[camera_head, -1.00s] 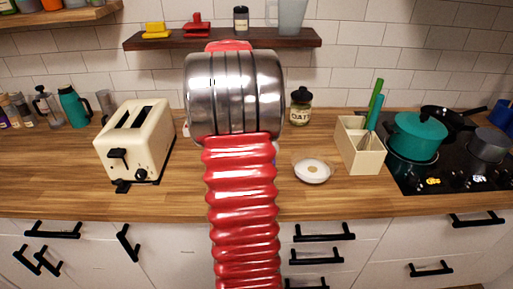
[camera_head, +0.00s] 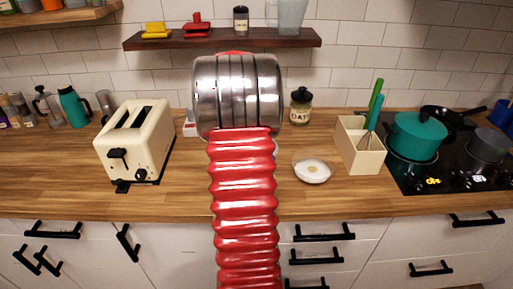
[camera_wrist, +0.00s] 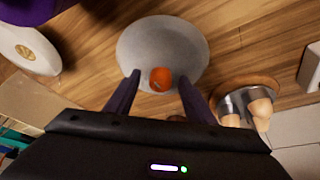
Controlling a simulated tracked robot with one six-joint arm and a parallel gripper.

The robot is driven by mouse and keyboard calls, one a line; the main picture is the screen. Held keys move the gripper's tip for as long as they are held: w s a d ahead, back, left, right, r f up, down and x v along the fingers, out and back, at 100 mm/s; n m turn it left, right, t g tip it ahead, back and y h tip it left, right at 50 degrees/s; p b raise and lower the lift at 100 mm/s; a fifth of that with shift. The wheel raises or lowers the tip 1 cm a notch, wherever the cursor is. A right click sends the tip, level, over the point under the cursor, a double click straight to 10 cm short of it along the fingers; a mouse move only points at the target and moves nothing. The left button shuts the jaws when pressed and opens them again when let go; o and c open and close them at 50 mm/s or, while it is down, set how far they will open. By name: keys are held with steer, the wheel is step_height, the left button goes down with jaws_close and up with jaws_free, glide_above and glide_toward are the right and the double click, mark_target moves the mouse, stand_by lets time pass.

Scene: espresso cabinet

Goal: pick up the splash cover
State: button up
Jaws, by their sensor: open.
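In the head view my red and metal arm hides the gripper and the disc.
In the head view a cream toaster (camera_head: 133,143) stands left, and a white dish (camera_head: 312,171) and utensil box (camera_head: 360,148) stand right.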

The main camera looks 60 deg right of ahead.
steer(key=shift+c, duration=0.3)
jaws_close()
stand_by(0.4)
